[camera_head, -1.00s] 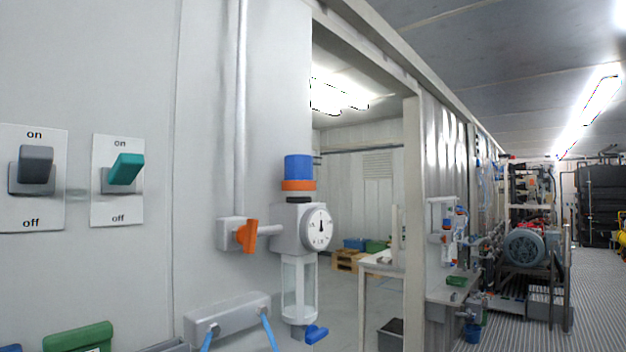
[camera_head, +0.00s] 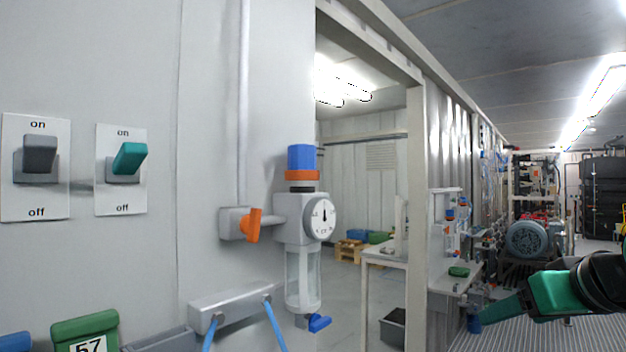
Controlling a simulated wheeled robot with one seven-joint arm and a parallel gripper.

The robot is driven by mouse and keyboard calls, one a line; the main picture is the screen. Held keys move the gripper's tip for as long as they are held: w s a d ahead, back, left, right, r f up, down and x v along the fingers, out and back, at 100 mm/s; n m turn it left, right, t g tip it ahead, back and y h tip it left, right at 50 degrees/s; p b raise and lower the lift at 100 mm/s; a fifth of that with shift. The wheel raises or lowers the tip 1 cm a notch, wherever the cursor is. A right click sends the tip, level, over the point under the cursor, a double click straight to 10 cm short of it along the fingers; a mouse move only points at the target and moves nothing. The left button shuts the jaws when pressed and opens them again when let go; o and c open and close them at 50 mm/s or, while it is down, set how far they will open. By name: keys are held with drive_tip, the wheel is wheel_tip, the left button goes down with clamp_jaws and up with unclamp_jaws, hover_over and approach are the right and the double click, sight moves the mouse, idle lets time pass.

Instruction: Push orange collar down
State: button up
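The orange collar (camera_head: 303,174) is a ring just under the blue knob (camera_head: 301,157) on top of a wall-mounted regulator. A dark band shows below the collar, above the grey body with a round gauge (camera_head: 321,216). A clear bowl (camera_head: 303,279) hangs beneath. My gripper (camera_head: 492,312), green and black, enters at the lower right, well to the right of the regulator and not touching it. Its fingers are seen side-on, so I cannot tell whether they are apart.
An orange lever valve (camera_head: 253,225) sits left of the regulator. Two on/off switches, grey (camera_head: 40,158) and teal (camera_head: 129,158), are on the left wall. A grey bracket (camera_head: 232,307) with blue hoses is below. A doorway opens behind, and a white bench (camera_head: 384,257) stands inside.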

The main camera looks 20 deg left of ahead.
drive_tip(key=a+r+n+t+y, duration=0.1)
drive_tip(key=a+r+n+y, duration=0.25)
drive_tip(key=a+r, duration=0.9)
drive_tip(key=n+y, duration=0.4)
drive_tip(key=y, duration=0.3)
approach(313, 173)
drive_tip(key=shift+m, duration=0.35)
drive_tip(key=x, duration=1.1)
drive_tip(key=shift+w+a, duration=0.1)
drive_tip(key=shift+a, duration=0.05)
